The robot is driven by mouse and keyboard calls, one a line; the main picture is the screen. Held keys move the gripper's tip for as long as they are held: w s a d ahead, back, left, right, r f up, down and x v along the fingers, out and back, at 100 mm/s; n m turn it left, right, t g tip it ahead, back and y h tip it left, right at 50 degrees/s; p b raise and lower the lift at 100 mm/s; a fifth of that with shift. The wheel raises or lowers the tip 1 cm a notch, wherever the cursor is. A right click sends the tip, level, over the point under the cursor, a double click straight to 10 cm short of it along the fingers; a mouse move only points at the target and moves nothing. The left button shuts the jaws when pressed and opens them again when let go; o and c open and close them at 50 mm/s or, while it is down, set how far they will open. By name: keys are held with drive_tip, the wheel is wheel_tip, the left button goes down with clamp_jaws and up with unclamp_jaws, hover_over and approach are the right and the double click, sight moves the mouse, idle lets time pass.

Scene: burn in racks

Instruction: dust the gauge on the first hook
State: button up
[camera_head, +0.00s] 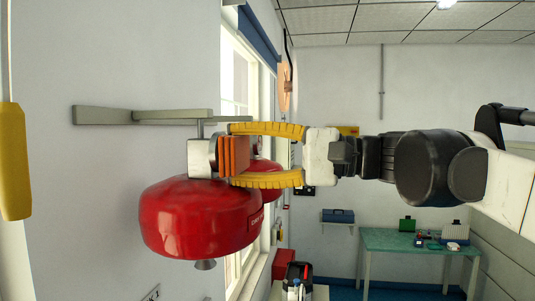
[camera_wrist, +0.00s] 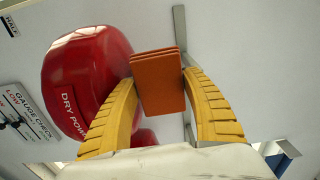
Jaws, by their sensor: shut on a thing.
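My gripper (camera_head: 235,156) has its yellow fingers shut on a folded orange-brown cloth or pad (camera_wrist: 158,84). A large red extinguisher (camera_head: 190,222) marked "DRY POWDER" in the wrist view (camera_wrist: 80,70) hangs from a grey wall bracket (camera_head: 160,116). In the wrist view the pad hides the fitting.
A second red extinguisher (camera_head: 265,168) hangs behind the first, near the window. A "GAUGE CHECK" sign (camera_wrist: 18,112) is on the wall. A green table (camera_head: 400,240) with small items stands at the back right. The wall left of the extinguisher is mostly bare.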

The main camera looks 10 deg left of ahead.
sight(249, 151)
drive_tip(key=shift+a, duration=0.35)
drive_tip(key=shift+w, duration=0.15)
drive_tip(key=shift+w+d+p, duration=0.2)
drive_tip(key=shift+w+p, duration=0.2)
drive_tip(key=shift+w, duration=1.45)
drive_tip(key=shift+s+f, duration=0.15)
drive_tip(key=shift+s, duration=0.4)
drive_tip(key=s, duration=0.3)
drive_tip(key=shift+a, duration=0.1)
drive_tip(key=shift+s+a, duration=0.2)
drive_tip(key=shift+s, duration=0.05)
drive_tip(key=shift+w+d, duration=0.15)
drive_tip(key=shift+w, duration=0.1)
drive_tip(key=shift+w+d, duration=0.1)
drive_tip(key=shift+d, duration=0.4)
drive_tip(key=shift+s+d, duration=0.15)
drive_tip(key=shift+d, duration=1.1)
drive_tip(key=shift+s+d, duration=0.1)
drive_tip(key=shift+d, duration=1.1)
